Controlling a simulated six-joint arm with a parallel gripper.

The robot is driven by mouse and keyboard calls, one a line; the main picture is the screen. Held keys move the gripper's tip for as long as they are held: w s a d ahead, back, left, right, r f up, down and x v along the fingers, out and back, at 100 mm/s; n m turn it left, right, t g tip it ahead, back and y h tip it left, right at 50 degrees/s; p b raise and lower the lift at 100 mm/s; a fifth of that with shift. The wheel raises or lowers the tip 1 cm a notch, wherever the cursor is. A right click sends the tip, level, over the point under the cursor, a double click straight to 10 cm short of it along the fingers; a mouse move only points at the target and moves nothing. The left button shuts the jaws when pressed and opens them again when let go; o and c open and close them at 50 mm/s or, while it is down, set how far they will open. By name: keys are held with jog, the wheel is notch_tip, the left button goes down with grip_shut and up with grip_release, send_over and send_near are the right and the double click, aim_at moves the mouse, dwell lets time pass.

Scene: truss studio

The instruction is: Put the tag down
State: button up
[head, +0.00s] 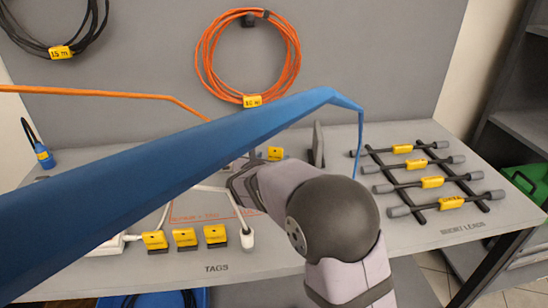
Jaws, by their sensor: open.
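Three yellow tags with dark clips stand in a row at the front of the grey bench, above the printed word TAGS: a left one (154,240), a middle one (184,238) and a right one (215,235). Another yellow tag (275,153) shows farther back, just beyond my gripper. My gripper (240,183) is open over the middle of the bench, partly hidden behind a blue bar and my own arm. I cannot see its fingertips clearly or whether it touches anything.
A thick blue bar (150,170) crosses the foreground and bends down at the right. Short leads with yellow tags (432,182) lie on a black rack at right. An orange cable coil (247,58) hangs behind. A white plug (247,238) stands near the right front tag.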

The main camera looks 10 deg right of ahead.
jog(key=v, duration=0.7)
jog(key=shift+d, duration=0.1)
jog(key=shift+w, duration=0.1)
